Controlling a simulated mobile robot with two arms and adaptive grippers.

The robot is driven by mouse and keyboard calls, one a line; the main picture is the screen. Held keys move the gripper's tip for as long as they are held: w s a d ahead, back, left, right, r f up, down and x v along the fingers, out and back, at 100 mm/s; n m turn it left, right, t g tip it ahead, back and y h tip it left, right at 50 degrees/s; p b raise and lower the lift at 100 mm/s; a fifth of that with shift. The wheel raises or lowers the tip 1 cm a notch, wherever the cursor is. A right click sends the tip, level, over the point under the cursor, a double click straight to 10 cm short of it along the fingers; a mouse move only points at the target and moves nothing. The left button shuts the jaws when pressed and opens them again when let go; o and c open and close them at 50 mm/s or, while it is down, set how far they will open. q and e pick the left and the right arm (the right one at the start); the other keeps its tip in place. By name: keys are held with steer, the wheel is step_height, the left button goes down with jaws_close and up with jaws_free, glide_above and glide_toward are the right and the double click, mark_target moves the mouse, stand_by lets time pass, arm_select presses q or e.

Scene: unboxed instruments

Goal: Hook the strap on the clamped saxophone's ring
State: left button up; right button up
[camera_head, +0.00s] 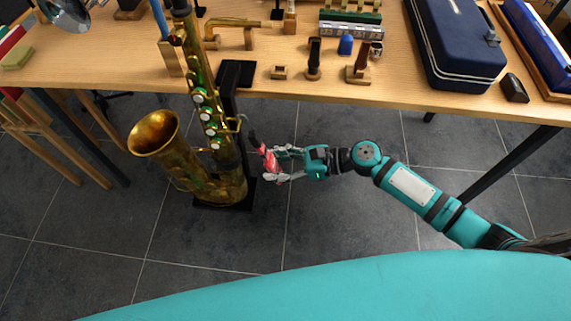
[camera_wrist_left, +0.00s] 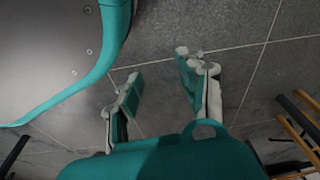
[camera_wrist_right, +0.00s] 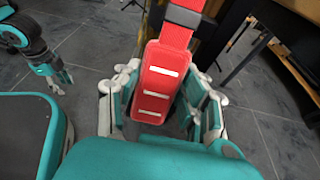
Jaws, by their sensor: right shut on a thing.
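The golden saxophone (camera_head: 212,120) stands upright against a black stand (camera_head: 235,75) at the table's front edge, its bell facing left. Its strap ring is too small to make out surely. My right gripper (camera_head: 272,164) is just right of the saxophone's lower body, shut on the red strap (camera_wrist_right: 163,85). In the right wrist view the strap has white bars and a black buckle (camera_wrist_right: 184,16). In the head view the strap's dark end (camera_head: 254,140) points toward the saxophone; contact cannot be told. My left gripper (camera_wrist_left: 160,72) is open and empty over the floor, outside the head view.
The wooden table (camera_head: 120,65) holds a dark blue case (camera_head: 455,45), a green-and-silver harmonica-like instrument (camera_head: 350,24), a blue knob (camera_head: 346,45) and small wooden stands. A wooden stool (camera_head: 45,150) stands at left.

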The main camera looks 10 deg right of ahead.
steer(key=shift+w+a, duration=0.15)
steer(key=shift+a, duration=0.25)
steer(key=shift+a+f, duration=0.1)
steer(key=shift+a, duration=0.1)
arm_select(q)
steer(key=shift+w+d+r+b, duration=0.1)
steer(key=shift+w+r+b, duration=0.15)
steer(key=shift+w+r, duration=0.35)
steer(key=shift+w+d+r+b, duration=0.1)
steer(key=shift+w+r+b, duration=0.25)
steer(key=shift+r, duration=0.45)
steer(key=shift+w+r+b, duration=0.15)
steer(key=shift+w+r, duration=0.4)
steer(key=shift+r, duration=0.15)
arm_select(e)
steer(key=shift+f, duration=1)
steer(key=o, duration=1.2)
steer(key=shift+d, duration=0.1)
